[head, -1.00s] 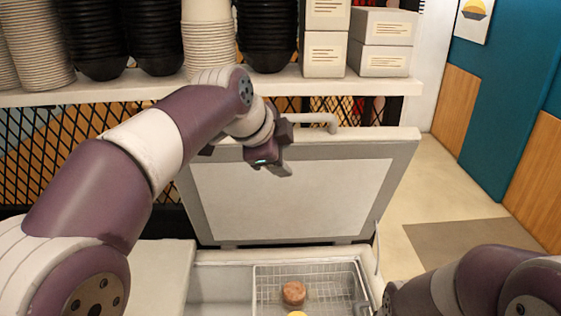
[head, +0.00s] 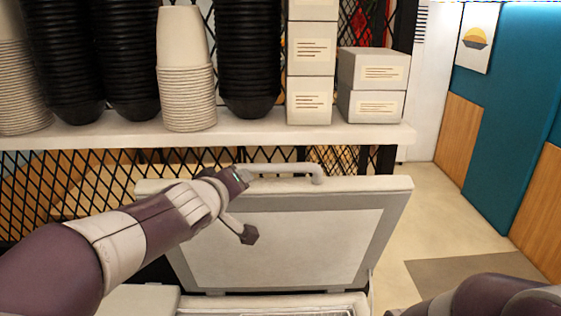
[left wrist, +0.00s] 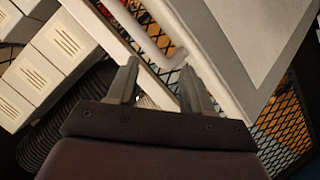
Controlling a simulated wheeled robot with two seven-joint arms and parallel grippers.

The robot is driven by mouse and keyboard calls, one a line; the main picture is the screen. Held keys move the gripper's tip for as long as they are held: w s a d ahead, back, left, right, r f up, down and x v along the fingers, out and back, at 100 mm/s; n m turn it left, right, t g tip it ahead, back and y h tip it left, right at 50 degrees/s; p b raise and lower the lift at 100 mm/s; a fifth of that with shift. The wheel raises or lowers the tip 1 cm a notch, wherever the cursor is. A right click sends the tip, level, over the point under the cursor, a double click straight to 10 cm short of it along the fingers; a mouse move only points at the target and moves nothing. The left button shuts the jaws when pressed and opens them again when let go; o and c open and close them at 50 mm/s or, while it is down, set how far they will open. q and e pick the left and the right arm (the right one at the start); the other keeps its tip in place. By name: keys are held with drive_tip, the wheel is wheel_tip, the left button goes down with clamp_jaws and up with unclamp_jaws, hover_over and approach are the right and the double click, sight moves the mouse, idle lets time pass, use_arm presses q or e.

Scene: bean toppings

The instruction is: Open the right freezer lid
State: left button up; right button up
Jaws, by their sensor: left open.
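The right freezer lid (head: 280,250) is raised and leans back near upright, with a light panel inside a grey border. Its bar handle (head: 318,172) runs along the top edge. My left gripper (head: 243,208) is in front of the lid's upper left part, near the handle's left end. In the left wrist view my left gripper (left wrist: 158,80) is open with nothing between its fingers. The lid also shows there (left wrist: 225,45), beyond the fingers. Whether a finger touches the lid is unclear. My right arm shows at lower right, with its gripper outside the frame.
A shelf (head: 250,134) above and behind the lid holds black bowl stacks (head: 250,60), pale cup stacks (head: 187,80) and white boxes (head: 372,70). A black mesh (head: 60,190) stands behind. The freezer opening shows only at the bottom edge. Floor is clear at right.

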sight(273, 169)
use_arm(q)
drive_tip(key=w+d+n, duration=0.2)
drive_tip(key=w+n, duration=0.1)
drive_tip(key=w+d+f+n+h, duration=0.1)
drive_tip(key=w+d+n, duration=0.2)
drive_tip(key=w, duration=0.1)
drive_tip(key=w+d+f+n+h, duration=0.1)
drive_tip(key=w+d+n, duration=0.1)
drive_tip(key=w+d, duration=0.1)
drive_tip(key=shift+w+n, duration=0.3)
drive_tip(key=shift+n, duration=0.1)
drive_tip(key=shift+w+d+f, duration=0.1)
drive_tip(key=shift+w+d, duration=0.05)
drive_tip(key=shift+w, duration=0.05)
use_arm(e)
drive_tip(key=shift+w+d+f, duration=0.15)
drive_tip(key=shift+f, duration=0.05)
use_arm(q)
drive_tip(key=shift+w, duration=0.1)
